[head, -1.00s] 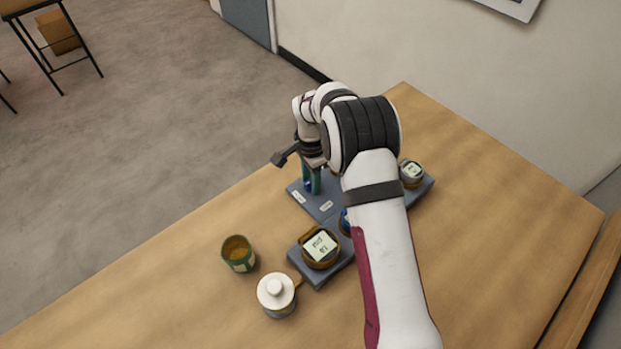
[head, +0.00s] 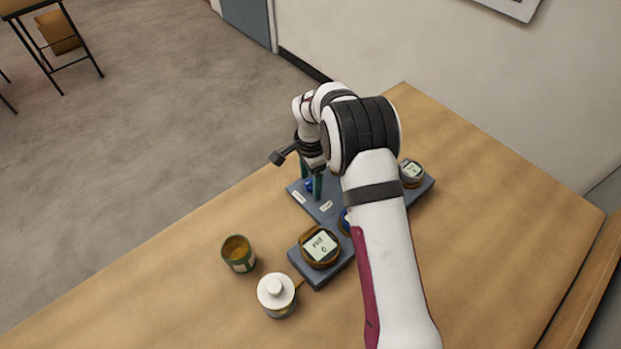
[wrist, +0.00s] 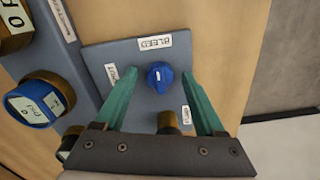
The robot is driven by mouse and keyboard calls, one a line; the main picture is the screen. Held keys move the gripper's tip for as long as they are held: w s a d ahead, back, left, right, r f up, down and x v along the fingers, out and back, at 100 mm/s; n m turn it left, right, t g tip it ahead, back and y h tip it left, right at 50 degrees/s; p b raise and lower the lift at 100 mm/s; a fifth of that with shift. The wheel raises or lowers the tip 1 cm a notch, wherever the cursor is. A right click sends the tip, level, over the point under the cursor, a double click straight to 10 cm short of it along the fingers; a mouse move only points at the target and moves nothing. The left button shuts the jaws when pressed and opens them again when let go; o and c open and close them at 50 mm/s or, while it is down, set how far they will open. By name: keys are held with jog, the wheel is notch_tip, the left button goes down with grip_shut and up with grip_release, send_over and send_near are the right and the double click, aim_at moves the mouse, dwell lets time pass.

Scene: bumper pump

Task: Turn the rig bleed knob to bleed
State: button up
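The blue bleed knob (wrist: 160,77) stands on a grey plate (wrist: 95,57) in the wrist view, and a bit of the knob (head: 309,186) shows in the head view. A label reading BLEED (wrist: 155,42) lies above it in the wrist picture, with other labels left and lower right. A short white mark is on the knob's top; its exact heading is hard to tell. My gripper (wrist: 160,80) is open, with one teal finger on each side of the knob and gaps between. In the head view my gripper (head: 311,187) is over the plate.
A psi gauge (head: 320,246) reads what looks like 0. A green cup (head: 238,253) and a white-lidded jar (head: 276,293) stand left of it. Another gauge (head: 411,172) is right of my arm. A brass fitting (wrist: 168,122) is near my gripper. The right of the table is clear.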

aim_at(310, 181)
notch_tip(310, 181, up, 16)
dwell(0.5)
jog(key=shift+f, duration=0.1)
